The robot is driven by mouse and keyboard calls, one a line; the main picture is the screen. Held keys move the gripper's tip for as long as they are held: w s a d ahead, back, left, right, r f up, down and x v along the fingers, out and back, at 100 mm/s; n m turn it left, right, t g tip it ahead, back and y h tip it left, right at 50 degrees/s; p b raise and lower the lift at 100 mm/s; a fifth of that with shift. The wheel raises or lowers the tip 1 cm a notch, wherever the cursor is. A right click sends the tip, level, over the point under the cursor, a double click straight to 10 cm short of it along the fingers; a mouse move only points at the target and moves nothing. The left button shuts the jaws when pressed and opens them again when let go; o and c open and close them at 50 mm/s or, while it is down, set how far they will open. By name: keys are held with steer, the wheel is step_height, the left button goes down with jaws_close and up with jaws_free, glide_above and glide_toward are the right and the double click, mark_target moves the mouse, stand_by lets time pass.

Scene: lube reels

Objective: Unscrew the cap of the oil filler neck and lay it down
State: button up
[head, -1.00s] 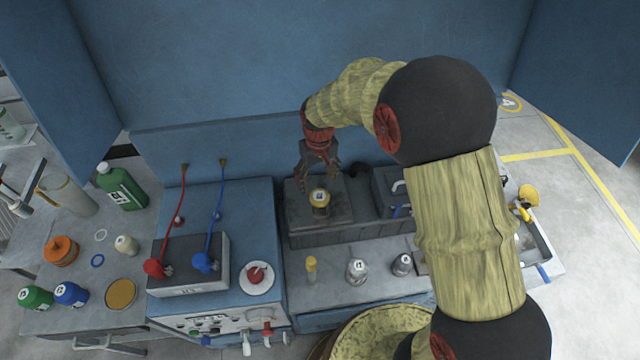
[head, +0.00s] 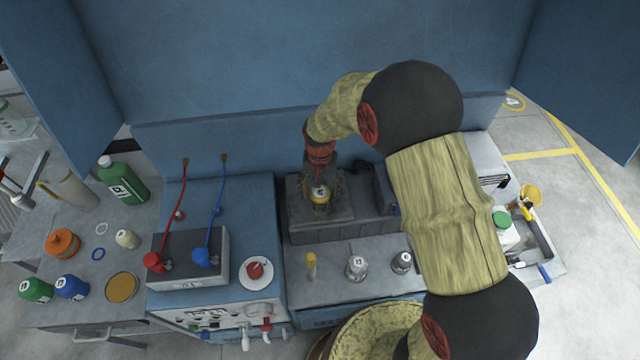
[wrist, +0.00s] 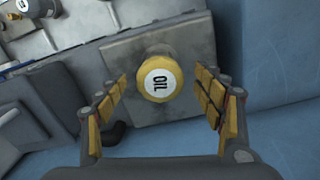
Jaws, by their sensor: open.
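The yellow cap (wrist: 160,79) with a white top marked OIL sits on the oil filler neck, which stands on a grey block (wrist: 115,55). The cap also shows in the head view (head: 320,192), partly hidden by my gripper. My gripper (wrist: 162,100) is open, with its two padded fingers on either side of the cap and clear gaps to both. In the head view my gripper (head: 321,190) points down over the neck. The neck below the cap is mostly hidden.
A grey bench front (head: 385,282) holds several small capped fittings. A blue cabinet with red and blue hoses (head: 215,205) stands left of the block. The blue back wall (head: 240,80) is close behind my gripper. A tray (head: 545,262) with tools lies at the right.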

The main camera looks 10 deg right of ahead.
steer(key=shift+f, duration=0.4)
steer(key=c, duration=1.1)
steer(key=shift+c, duration=0.6)
steer(key=n, duration=0.5)
steer(key=shift+d, duration=0.15)
steer(key=n, duration=0.5)
steer(key=shift+d+f, duration=0.1)
steer(key=shift+d, duration=0.05)
